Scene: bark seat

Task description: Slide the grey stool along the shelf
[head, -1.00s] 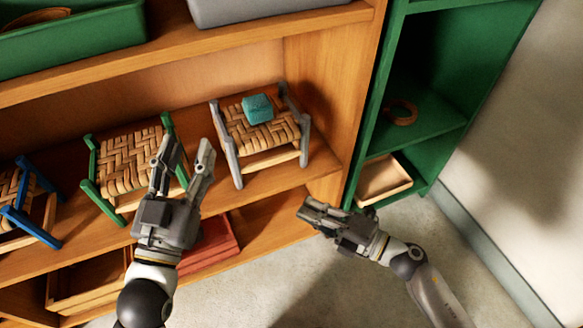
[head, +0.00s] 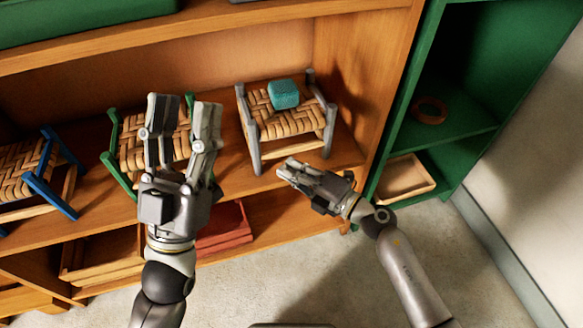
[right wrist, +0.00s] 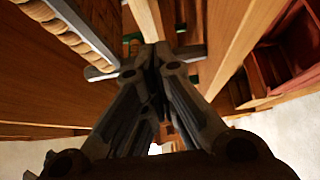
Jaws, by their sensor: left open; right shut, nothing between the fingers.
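The grey stool (head: 255,140) stands upright on the wooden shelf (head: 345,155), near its right end, with a woven seat. A teal block (head: 284,94) rests on that seat. My left gripper (head: 184,102) is open and empty, fingers pointing up the picture, in front of the green stool (head: 128,150) and hiding part of it. My right gripper (head: 284,168) is shut and empty, just in front of the grey stool's lower front. In the right wrist view its fingers (right wrist: 152,55) are together, with a grey bar of the stool (right wrist: 100,72) close by; contact cannot be told.
A blue stool (head: 45,175) stands at the left on the same shelf. Below are a red box (head: 225,228) and a wooden tray (head: 100,258). A green shelf unit (head: 450,125) stands right, holding a ring (head: 430,110) and a tray (head: 405,178). Open floor lies in front.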

